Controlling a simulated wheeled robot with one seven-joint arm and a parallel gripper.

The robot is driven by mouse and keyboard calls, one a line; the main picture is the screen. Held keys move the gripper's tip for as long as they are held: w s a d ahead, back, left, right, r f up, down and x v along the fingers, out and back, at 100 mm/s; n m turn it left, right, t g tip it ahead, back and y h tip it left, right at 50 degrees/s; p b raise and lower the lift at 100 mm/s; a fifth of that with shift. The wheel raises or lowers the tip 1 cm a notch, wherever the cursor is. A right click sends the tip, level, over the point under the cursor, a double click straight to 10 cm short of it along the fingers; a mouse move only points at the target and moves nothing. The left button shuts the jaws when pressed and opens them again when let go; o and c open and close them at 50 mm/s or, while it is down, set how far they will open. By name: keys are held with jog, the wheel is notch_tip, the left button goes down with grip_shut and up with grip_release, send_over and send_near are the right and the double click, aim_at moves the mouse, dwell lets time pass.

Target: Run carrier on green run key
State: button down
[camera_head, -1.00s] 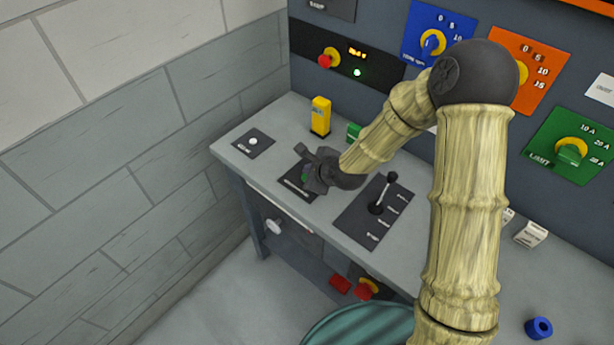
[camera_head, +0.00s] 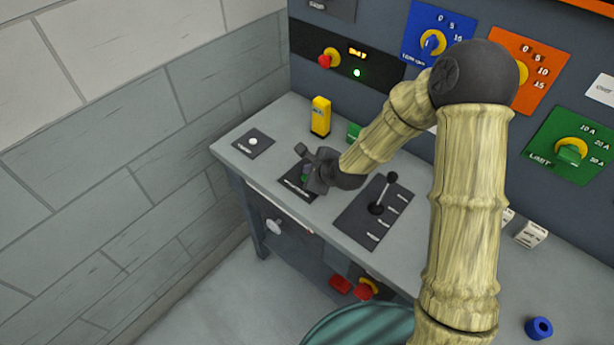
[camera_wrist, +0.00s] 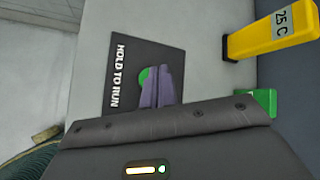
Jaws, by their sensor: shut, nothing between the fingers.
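The green run key (camera_wrist: 145,74) is a round button on a dark plate (camera_wrist: 117,93) lettered "HOLD TO RUN" in the wrist view. My gripper (camera_wrist: 160,86) is shut and empty, its fingers over the key and hiding part of it. I cannot tell whether the fingertips touch or press the key. I cannot pick out a carrier in either view.
A yellow block (camera_head: 320,117) marked "25 C" and a green block (camera_head: 354,132) stand behind the plate. A lever (camera_head: 378,208) stands to the right. A panel with a red knob (camera_head: 326,60) and a lit green lamp (camera_head: 357,72) is behind. A blue ring (camera_head: 539,327) lies right.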

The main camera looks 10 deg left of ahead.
jog(key=shift+f, duration=0.1)
dwell(0.3)
jog(key=shift+f+b, duration=0.3)
jog(key=shift+f+b, duration=0.35)
jog(key=shift+f, duration=0.2)
dwell(1.9)
jog(key=shift+r, duration=0.15)
dwell(2.3)
jog(key=shift+r+p, duration=0.75)
jog(key=shift+r, duration=0.05)
jog(key=shift+r+p, duration=2.1)
jog(key=shift+r, duration=0.5)
jog(key=shift+f, duration=0.1)
